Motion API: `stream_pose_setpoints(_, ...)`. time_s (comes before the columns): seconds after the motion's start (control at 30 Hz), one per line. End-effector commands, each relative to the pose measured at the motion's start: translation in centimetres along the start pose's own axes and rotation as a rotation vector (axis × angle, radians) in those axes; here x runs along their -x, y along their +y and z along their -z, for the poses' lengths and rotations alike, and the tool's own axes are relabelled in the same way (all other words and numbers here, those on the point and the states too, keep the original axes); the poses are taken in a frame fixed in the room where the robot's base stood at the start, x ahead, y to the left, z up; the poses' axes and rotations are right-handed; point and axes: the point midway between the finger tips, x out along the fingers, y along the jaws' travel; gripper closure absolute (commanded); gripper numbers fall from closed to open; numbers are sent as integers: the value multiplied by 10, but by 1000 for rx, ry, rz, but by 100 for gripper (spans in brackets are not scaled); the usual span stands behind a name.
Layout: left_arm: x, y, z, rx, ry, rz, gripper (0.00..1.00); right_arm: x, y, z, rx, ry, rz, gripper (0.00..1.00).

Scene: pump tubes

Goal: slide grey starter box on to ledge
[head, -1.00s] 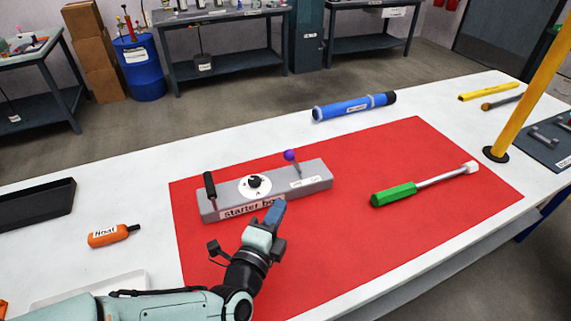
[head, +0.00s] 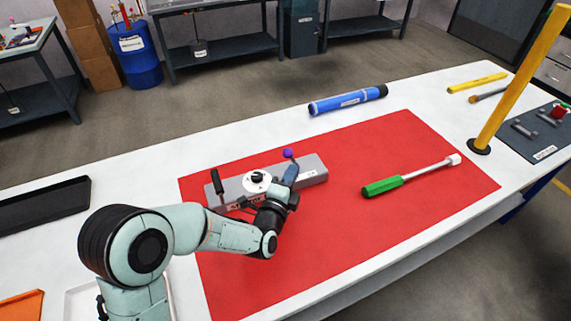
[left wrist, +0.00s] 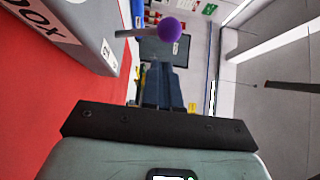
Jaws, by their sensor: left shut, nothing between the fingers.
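The grey starter box (head: 312,171) lies on the red mat (head: 335,240) on the white table. It has a black handle at its left end, a round white dial (head: 257,181) on top and a lever with a purple knob (head: 288,154). Contact cannot be told. No ledge is identifiable.
A green-handled tool (head: 383,187) lies on the mat to the right. A blue tube (head: 345,101) lies behind the mat. A yellow post (head: 515,85) stands at the right. A black tray (head: 40,205) is at the left. The mat's front right is clear.

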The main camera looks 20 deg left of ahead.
Motion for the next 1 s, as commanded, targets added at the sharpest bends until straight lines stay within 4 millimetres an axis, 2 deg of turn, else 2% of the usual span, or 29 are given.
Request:
stream_pose_setpoints(0.03, -6, -1, -9, -1, -7, 0, 100, 2, 0, -1, -1, -2, -1, 33)
stream_pose_setpoints(0.2, -17, -1, -19, 0, -3, 0, 100, 5, -1, -2, -1, -7, -2, 33)
stream_pose_setpoints(0.7, -23, 0, -25, 0, -3, 1, 100, 3, 0, -2, -1, -7, -2, 33)
stream_pose_setpoints(0.77, -29, 1, -32, -1, -5, 3, 100, 0, 1, -1, -1, -3, -1, 33)
stream_pose_setpoints(1.0, -72, 5, -76, -4, -7, 2, 100, -23, 4, 13, 2, 32, 6, 33)
